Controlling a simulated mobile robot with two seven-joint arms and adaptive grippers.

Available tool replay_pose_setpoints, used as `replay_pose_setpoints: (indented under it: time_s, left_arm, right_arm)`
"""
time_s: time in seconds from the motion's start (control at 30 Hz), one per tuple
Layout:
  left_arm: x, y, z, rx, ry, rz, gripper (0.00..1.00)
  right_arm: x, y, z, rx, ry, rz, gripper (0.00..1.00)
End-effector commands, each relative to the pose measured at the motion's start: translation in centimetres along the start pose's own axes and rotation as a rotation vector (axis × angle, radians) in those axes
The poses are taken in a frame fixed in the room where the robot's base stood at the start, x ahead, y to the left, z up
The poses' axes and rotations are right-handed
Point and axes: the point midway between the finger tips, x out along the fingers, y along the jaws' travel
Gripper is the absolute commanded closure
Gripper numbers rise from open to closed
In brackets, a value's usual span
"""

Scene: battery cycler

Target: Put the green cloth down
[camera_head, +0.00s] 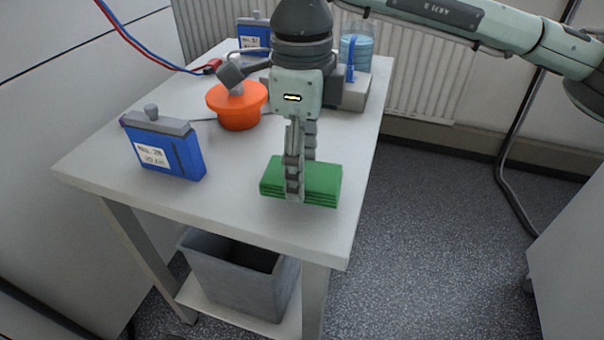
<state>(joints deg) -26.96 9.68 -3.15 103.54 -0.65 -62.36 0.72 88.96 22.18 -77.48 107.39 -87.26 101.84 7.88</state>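The green cloth (322,180) is a folded stack of several layers at the front right of the white table. My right gripper (301,178) points straight down over it. One finger passes in front of the cloth's near side and the other goes down behind its far side, so the gripper is shut on the cloth. The cloth is level and appears at or very near the tabletop; I cannot tell whether it touches. My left gripper is not in view.
On the white table (235,205) stand a blue battery (180,156) at left, an orange lidded pot (232,110), another blue battery (252,38) behind, and a clear container with blue contents (357,52). A grey bin (225,278) is below. The table's front middle is clear.

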Motion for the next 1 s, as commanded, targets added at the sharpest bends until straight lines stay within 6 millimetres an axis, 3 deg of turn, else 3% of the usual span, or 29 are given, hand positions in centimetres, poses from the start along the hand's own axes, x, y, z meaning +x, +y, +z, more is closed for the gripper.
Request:
replay_pose_setpoints:
  time_s: [0.13,0.33,0.5,0.53,0.7,1.0]
  left_arm:
    - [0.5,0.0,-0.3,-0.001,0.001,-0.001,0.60]
    - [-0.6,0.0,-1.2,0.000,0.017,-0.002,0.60]
    - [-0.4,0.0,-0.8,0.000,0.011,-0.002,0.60]
    - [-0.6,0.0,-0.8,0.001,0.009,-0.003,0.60]
    - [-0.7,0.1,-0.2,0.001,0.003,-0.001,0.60]
    - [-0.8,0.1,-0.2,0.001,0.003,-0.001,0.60]
  right_arm:
    - [2.4,0.1,0.0,0.000,0.001,0.002,0.87]
    - [2.6,0.0,0.0,0.000,0.000,-0.001,0.87]
    - [2.8,0.0,0.0,0.000,0.000,0.000,0.87]
    - [2.7,0.0,0.0,0.000,0.000,0.000,0.38]
    - [2.6,0.0,0.0,0.000,0.000,0.000,0.20]
    - [2.6,0.0,0.0,0.000,0.000,0.000,0.20]
